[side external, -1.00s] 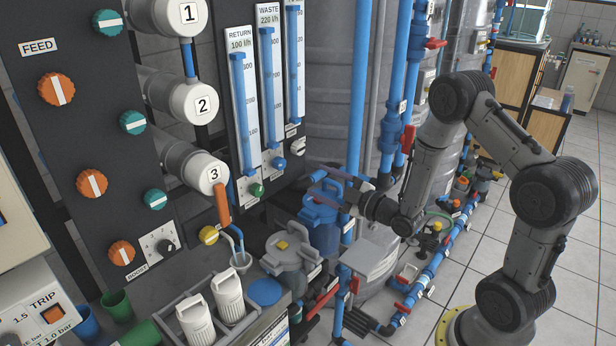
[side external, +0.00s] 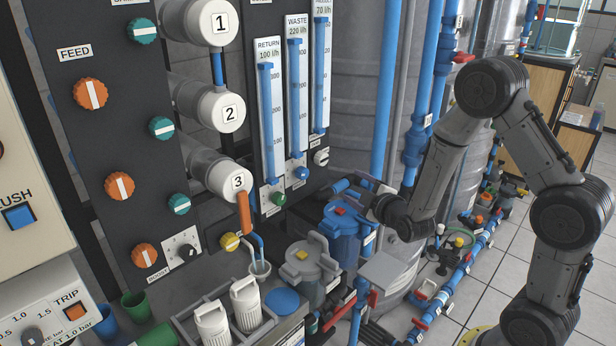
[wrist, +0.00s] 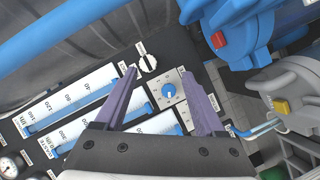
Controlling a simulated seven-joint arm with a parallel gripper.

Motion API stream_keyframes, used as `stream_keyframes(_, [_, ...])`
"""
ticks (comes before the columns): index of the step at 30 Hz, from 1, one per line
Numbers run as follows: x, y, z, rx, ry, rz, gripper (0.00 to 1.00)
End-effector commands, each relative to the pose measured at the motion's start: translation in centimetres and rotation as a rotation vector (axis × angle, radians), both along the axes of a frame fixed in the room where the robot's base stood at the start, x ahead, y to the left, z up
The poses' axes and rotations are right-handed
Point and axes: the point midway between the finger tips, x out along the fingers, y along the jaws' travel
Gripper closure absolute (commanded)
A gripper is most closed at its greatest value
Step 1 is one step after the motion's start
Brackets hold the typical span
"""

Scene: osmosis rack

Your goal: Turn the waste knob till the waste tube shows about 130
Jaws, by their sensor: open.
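The waste knob (side external: 301,173) is a small blue knob at the foot of the waste tube (side external: 298,105) on the dark panel. In the wrist view the blue knob (wrist: 169,91), with a white mark, lies on a white plate between my fingers. My gripper (wrist: 158,71) is open and empty, its purple fingers either side of the knob. Whether they touch it, I cannot tell.
A white knob (side external: 321,157) and a green knob (side external: 279,199) flank the blue one closely. Blue-lidded (side external: 340,225) and grey (side external: 308,262) canisters stand below the panel. Large white cylinders (side external: 222,179) lie left of the tubes.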

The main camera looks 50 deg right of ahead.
Motion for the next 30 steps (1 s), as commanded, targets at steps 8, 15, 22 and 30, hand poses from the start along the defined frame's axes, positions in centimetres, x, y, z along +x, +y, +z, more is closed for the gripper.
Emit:
stream_keyframes(8, [1.7,6.9,2.1,0.021,-0.004,0.06,0.28])
stream_keyframes(15, [3.2,7.2,1.7,0.021,-0.004,0.077,0.28])
stream_keyframes(22, [7.1,5.7,0.8,0.021,-0.005,0.075,0.28])
stream_keyframes(30, [11.8,4.1,-0.2,0.021,-0.006,0.077,0.28])
